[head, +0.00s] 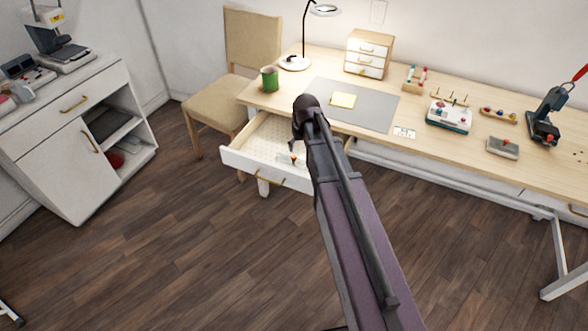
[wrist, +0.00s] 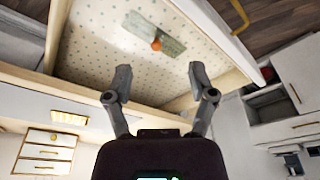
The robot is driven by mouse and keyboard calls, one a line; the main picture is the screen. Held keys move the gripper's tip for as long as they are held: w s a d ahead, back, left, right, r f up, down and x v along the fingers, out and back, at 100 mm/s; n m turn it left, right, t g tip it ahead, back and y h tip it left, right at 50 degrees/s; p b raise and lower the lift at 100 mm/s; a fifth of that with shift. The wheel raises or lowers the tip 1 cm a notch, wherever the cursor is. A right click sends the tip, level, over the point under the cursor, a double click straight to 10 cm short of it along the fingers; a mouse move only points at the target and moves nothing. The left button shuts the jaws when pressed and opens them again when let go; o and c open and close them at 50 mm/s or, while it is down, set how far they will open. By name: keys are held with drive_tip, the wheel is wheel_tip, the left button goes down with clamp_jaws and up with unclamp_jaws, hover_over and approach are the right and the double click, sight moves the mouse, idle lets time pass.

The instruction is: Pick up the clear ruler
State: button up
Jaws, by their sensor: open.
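A clear, pale green-tinted strip, which looks like the clear ruler (wrist: 172,46), lies in the open drawer (wrist: 90,65) on its dotted lining. A small orange knob (wrist: 157,44) shows at its middle. In the head view my arm hides most of the gripper.
The drawer's front panel (head: 265,174) with a brass handle stands out below the wooden desk (head: 450,155). A green mug (head: 269,79) stands near the desk corner, beside a grey mat (head: 375,111). A beige chair (head: 212,104) stands left of the drawer. Floor in front is clear.

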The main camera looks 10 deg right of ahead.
drive_tip(key=t+b, duration=0.1)
drive_tip(key=b, duration=0.1)
hover_over(294, 157)
drive_tip(key=s, duration=0.3)
wheel_tip(294, 157, down, 2)
drive_tip(key=f, duration=0.1)
drive_tip(key=shift+s+d+r, duration=0.2)
drive_tip(key=shift+r, duration=0.05)
drive_tip(key=b+x, duration=0.8)
drive_tip(key=shift+f, duration=0.3)
drive_tip(key=shift+f, duration=0.15)
drive_tip(key=shift+b+x, duration=2.45)
drive_tip(key=shift+b, duration=0.05)
drive_tip(key=shift+c, duration=0.2)
clamp_jaws()
